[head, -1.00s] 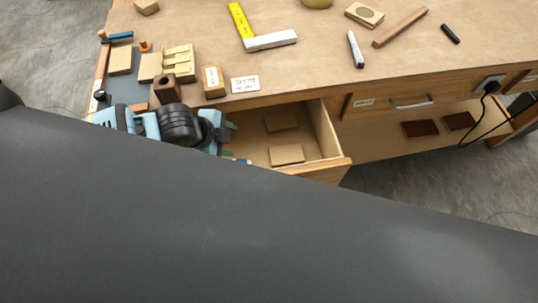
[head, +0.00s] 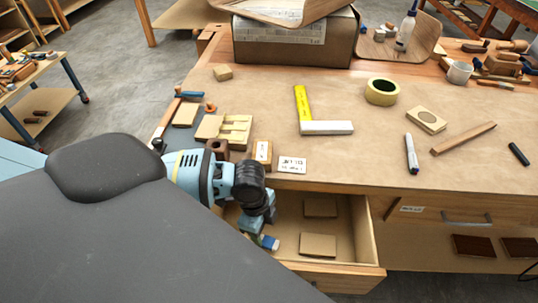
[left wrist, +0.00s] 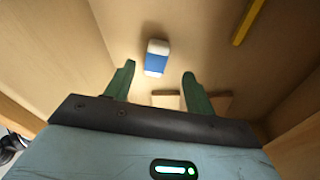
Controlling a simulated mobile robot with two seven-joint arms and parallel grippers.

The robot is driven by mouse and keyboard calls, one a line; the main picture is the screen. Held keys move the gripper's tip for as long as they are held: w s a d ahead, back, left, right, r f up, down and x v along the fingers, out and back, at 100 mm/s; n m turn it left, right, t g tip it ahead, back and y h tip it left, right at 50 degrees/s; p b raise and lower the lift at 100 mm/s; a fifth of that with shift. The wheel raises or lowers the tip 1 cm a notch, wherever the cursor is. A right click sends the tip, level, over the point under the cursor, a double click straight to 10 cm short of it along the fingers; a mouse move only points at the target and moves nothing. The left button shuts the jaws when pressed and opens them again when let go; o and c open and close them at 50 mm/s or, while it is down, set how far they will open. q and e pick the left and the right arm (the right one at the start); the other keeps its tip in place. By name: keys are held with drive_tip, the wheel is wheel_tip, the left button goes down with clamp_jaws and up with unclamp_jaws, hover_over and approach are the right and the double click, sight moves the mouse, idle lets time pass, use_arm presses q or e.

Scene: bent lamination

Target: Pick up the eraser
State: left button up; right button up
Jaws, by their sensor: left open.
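My left gripper (head: 257,226) reaches down into the open drawer (head: 369,240). In the left wrist view its two green fingers (left wrist: 159,72) are spread apart, with the eraser ahead between their tips and nothing held. I cannot tell how far above the drawer floor the tips are. My right gripper is out of view.
Two flat wooden blocks (head: 318,245) (head: 320,207) lie in the drawer. A yellow stick (left wrist: 248,22) lies there too. The drawer walls close in around the gripper. On the tabletop above are a yellow-and-white square (head: 326,128), a tape roll (head: 381,91) and a marker (head: 411,153).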

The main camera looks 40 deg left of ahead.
sight(267, 239)
use_arm(q)
drive_tip(key=shift+d+f, duration=0.25)
drive_tip(key=shift+f, duration=0.6)
drive_tip(key=shift+d+f, duration=0.3)
drive_tip(key=shift+f, duration=0.5)
drive_tip(key=shift+d+f, duration=0.25)
drive_tip(key=shift+f, duration=0.6)
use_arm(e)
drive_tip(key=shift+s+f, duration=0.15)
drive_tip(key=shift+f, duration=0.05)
use_arm(q)
drive_tip(key=shift+c, duration=0.2)
drive_tip(key=c, duration=1)
drive_tip(key=shift+r, duration=0.1)
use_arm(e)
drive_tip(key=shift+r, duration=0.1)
